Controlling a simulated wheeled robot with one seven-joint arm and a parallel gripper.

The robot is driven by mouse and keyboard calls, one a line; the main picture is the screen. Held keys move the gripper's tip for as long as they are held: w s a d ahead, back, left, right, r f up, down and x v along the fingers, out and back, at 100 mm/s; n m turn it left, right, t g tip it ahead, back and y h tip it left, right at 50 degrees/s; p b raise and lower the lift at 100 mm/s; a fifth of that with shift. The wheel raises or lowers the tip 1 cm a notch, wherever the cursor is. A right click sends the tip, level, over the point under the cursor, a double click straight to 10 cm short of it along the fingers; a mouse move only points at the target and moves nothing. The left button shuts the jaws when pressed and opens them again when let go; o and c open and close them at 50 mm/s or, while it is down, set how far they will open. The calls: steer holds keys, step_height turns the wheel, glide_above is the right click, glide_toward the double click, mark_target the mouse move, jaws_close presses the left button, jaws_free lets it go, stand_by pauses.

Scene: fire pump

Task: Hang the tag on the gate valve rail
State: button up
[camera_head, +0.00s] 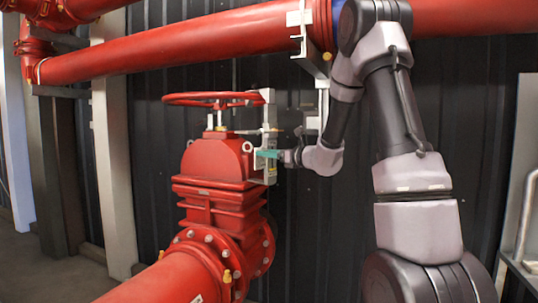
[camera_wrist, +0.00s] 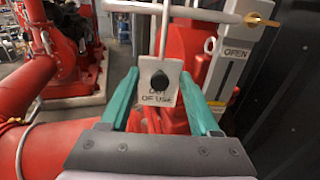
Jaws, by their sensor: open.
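The tag (camera_wrist: 161,84) is a pale plate with a black knob and lettering that reads roughly "OUT OF USE". It hangs upright from a thin wire hook (camera_wrist: 165,38) that crosses the light grey rail (camera_wrist: 210,14) in the wrist view; the hook's top is cut off by the frame. The rail ends in a brass tip at right. My gripper (camera_wrist: 163,90) is open, its teal fingers on either side of the tag with gaps visible. In the head view my gripper (camera_head: 268,154) is beside the red gate valve (camera_head: 215,160); the tag is not clear there.
A grey bracket plate marked "OPEN" (camera_wrist: 232,62) stands right of the tag. The red handwheel (camera_head: 212,99) tops the valve. A large red pipe (camera_head: 180,50) crosses above, and a dark ribbed wall (camera_head: 320,225) stands behind.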

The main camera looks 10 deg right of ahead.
steer(key=v, duration=1)
steer(key=s+a+r+n+g, duration=0.1)
steer(key=s+a+n+g, duration=0.5)
steer(key=s, duration=0.4)
steer(key=s+a+n+g, duration=0.3)
steer(key=s+a+n, duration=0.2)
steer(key=s+n, duration=0.4)
steer(key=s+d+n+t+h, duration=0.1)
steer(key=s+d+n+h, duration=0.7)
steer(key=s+n, duration=0.1)
steer(key=shift+s+d+r+n+t+h, duration=0.25)
steer(key=shift+s+n+t+h, duration=0.05)
steer(key=shift+s+n, duration=0.1)
